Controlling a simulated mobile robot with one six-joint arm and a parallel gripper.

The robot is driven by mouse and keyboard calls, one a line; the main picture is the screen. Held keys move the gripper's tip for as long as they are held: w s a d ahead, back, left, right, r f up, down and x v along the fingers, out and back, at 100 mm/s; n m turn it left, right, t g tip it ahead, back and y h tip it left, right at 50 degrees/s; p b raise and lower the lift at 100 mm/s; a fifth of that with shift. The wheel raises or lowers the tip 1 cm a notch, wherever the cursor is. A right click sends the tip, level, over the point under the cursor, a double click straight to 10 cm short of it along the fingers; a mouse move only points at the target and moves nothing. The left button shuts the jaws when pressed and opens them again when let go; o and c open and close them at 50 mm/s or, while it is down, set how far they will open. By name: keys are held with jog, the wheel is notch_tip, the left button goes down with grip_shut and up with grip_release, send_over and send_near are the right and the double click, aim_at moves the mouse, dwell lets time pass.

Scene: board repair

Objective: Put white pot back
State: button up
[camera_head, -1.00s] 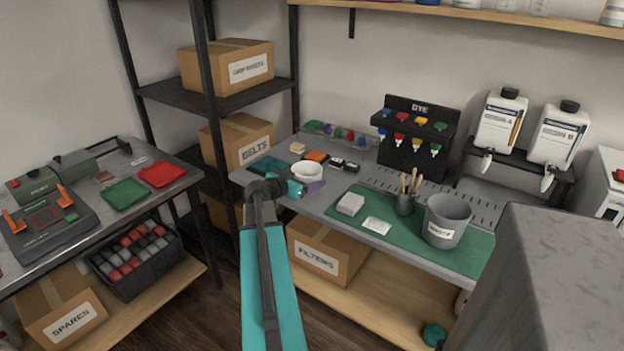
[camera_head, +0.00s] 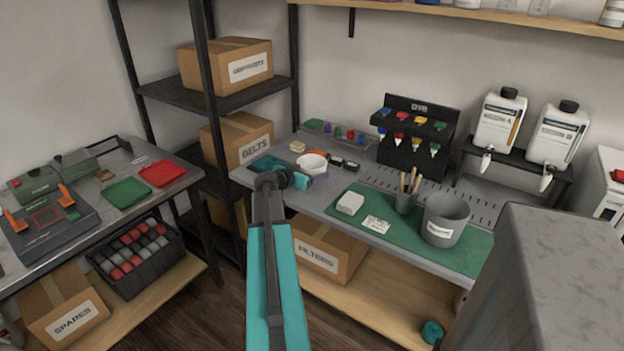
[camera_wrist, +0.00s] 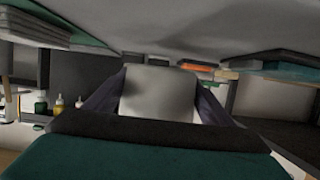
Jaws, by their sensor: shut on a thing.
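The white pot (camera_head: 312,164) shows at the left end of the workbench, just beyond my gripper (camera_head: 313,179). In the wrist view the pot (camera_wrist: 158,93) fills the space between the two dark fingers of my gripper (camera_wrist: 155,103), which are shut on it. Whether the pot touches the bench top or hangs a little above it I cannot tell. My gripper partly hides the pot's near side in the head view.
Small coloured boxes, a dark teal item (camera_head: 266,163) and black blocks (camera_head: 344,164) lie close around the pot. A green mat (camera_head: 455,258) to the right holds a white block (camera_head: 350,203), a brush cup (camera_head: 405,203) and a grey bucket (camera_head: 446,218). A dye rack (camera_head: 417,140) stands behind.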

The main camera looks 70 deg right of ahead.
jog(key=shift+d, duration=0.55)
jog(key=shift+a+f+p, duration=0.15)
jog(key=shift+f+p, duration=0.25)
jog(key=shift+f, duration=1.4)
jog(key=shift+f+b, duration=0.15)
jog(key=shift+b, duration=0.15)
jog(key=o, duration=1.2)
jog(key=shift+o, duration=0.2)
jog(key=shift+a+r+p, duration=0.1)
jog(key=shift+r+p, duration=0.1)
jog(key=shift+p, duration=0.1)
jog(key=b+v, duration=0.2)
jog(key=v, duration=0.9)
jog(key=shift+a+r, duration=0.1)
jog(key=shift+a, duration=0.2)
jog(key=shift+w, duration=0.1)
